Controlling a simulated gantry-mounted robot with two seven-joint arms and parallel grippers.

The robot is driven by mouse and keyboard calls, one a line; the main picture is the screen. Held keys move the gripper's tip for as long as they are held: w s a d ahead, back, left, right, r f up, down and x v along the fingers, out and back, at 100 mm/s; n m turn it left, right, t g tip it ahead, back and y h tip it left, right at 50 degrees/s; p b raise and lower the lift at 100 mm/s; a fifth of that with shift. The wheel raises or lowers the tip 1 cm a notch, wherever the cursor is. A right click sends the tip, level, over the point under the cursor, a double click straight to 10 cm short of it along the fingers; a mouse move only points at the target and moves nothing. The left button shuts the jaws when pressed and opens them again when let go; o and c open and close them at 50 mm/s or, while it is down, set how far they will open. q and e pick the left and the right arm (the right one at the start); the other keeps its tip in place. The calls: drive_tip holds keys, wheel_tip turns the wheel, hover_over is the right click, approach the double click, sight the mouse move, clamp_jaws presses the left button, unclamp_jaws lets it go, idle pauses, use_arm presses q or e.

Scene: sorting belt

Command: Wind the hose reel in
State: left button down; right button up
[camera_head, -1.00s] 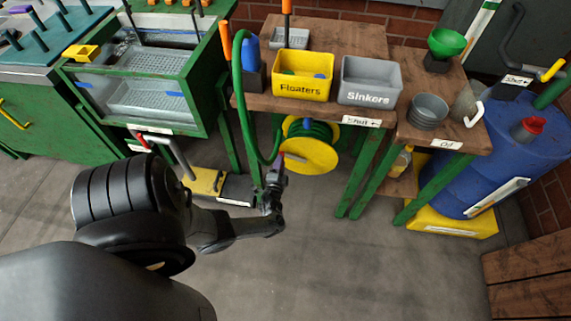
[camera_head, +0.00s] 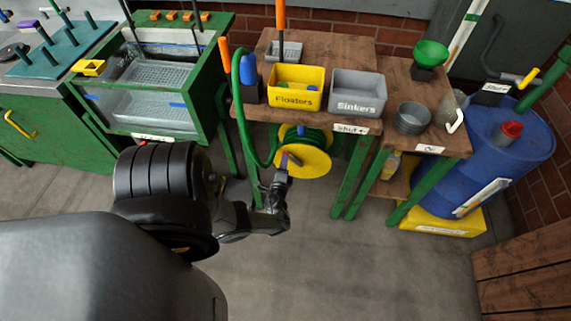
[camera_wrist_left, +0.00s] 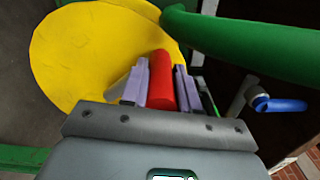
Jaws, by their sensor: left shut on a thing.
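The hose reel is a yellow disc (camera_head: 312,160) under the wooden bench, with green hose (camera_head: 304,136) wound behind it. The hose (camera_head: 240,105) loops up in front of the bench. My left gripper (camera_head: 288,162) is in front of the reel's face. In the left wrist view, the left gripper's fingers (camera_wrist_left: 160,86) are shut on a red handle (camera_wrist_left: 161,80), with the yellow disc (camera_wrist_left: 90,50) right behind it. The green hose (camera_wrist_left: 245,45) crosses above. The handle is mostly hidden in the head view. My right gripper is not in view.
A yellow Floaters bin (camera_head: 296,88) and a grey Sinkers bin (camera_head: 357,93) stand on the bench (camera_head: 345,50). A blue barrel (camera_head: 490,150) is at right. A green-framed tank (camera_head: 150,85) is at left. The floor (camera_head: 310,255) in front is clear.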

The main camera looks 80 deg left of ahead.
use_arm(q)
drive_tip(key=shift+w, duration=0.1)
drive_tip(key=c, duration=0.8)
unclamp_jaws()
drive_tip(key=shift+c, duration=0.2)
drive_tip(key=shift+d, duration=0.1)
drive_tip(key=shift+d, duration=0.25)
drive_tip(key=p+v, duration=0.2)
drive_tip(key=v, duration=0.8)
